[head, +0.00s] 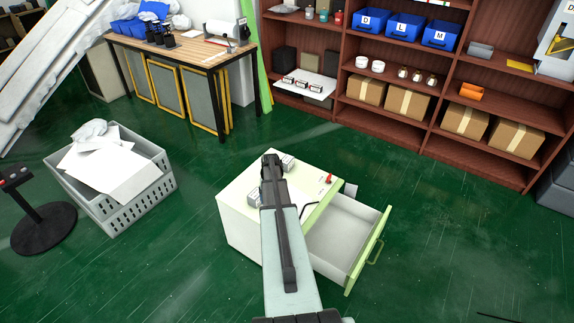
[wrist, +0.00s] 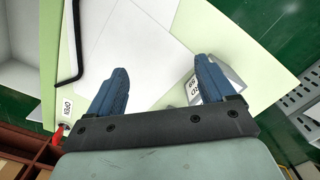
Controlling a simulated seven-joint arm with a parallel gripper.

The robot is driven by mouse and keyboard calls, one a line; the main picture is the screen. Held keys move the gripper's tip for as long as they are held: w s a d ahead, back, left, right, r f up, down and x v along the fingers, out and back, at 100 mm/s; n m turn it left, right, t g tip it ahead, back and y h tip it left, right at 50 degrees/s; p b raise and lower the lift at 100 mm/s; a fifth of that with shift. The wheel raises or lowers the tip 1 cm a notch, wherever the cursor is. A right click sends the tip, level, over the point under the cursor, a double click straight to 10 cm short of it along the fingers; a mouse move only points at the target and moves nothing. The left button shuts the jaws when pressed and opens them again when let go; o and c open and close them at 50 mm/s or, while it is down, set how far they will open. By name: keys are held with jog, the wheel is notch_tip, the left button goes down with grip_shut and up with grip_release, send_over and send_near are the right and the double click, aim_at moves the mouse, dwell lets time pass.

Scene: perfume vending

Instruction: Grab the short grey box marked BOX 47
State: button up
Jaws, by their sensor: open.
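My gripper (head: 271,160) is over the top of a pale green and white cabinet (head: 238,190). In the wrist view its two blue fingers (wrist: 160,85) are spread apart with nothing between them. A short grey box (wrist: 232,80) with a white label sits at the right finger, which partly covers it. The label is turned and I cannot read its number surely. In the head view one small grey box (head: 288,162) shows just beyond the gripper. Another (head: 254,199) is to the left of my arm, partly hidden. I cannot tell which is BOX 47.
The cabinet's drawer (head: 340,240) is pulled open at the right. A black bent rod (wrist: 72,50) and a red piece (wrist: 58,133) near an OPEN label are on the cabinet's drawer side. A grey basket (head: 150,200) stands left; shelves (head: 400,130) stand behind.

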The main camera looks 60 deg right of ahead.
jog(key=w+d+r+m, duration=0.15)
jog(key=d+r, duration=0.25)
jog(key=d, duration=0.5)
jog(key=w+d+r+m, duration=0.1)
jog(key=w+d+r, duration=0.2)
jog(key=d, duration=0.7)
notch_tip(320, 180, up, 2)
jog(key=m, duration=0.5)
send_over(287, 159)
jog(key=f, duration=0.8)
jog(key=shift+s+f, duration=0.15)
jog(key=shift+s, duration=0.1)
jog(key=shift+w+f, duration=0.15)
jog(key=shift+f, duration=1.15)
jog(key=shift+w+f, duration=0.1)
jog(key=shift+f, duration=1.2)
jog(key=shift+c, duration=0.5)
jog(key=c, duration=1)
